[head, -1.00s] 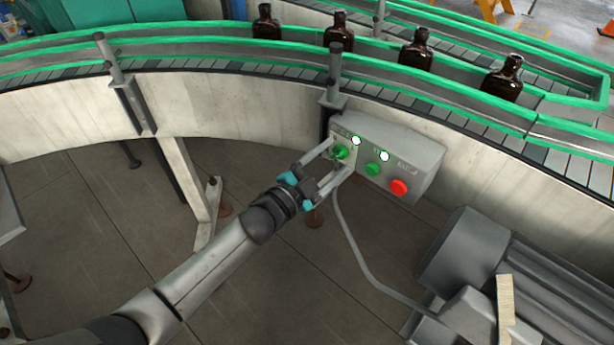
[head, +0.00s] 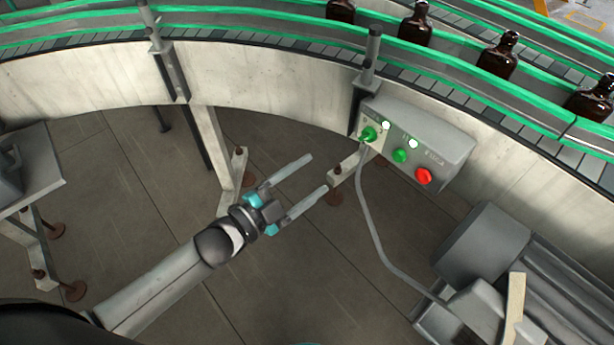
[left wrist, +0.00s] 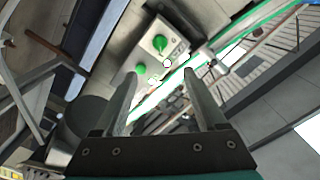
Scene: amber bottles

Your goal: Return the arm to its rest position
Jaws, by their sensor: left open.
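My left gripper (head: 318,174) is open and empty in the head view, its two long grey fingers spread apart. It is over the floor, left of and below the grey control box (head: 440,143), and apart from it. The box carries a green knob (head: 369,134) at its left end, a green button (head: 400,156) and a red button (head: 424,176). Two white lights glow on its face. In the left wrist view the open fingers point toward the box, with the green knob (left wrist: 160,43) showing beyond them. My right gripper is not in view.
Several amber bottles (head: 497,55) stand on the curved conveyor (head: 270,42) with green rails. A grey cable (head: 371,225) hangs from the box. A grey motor-like machine (head: 490,255) is at the lower right. A metal support leg (head: 217,150) stands behind the gripper. Bare floor surrounds the arm.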

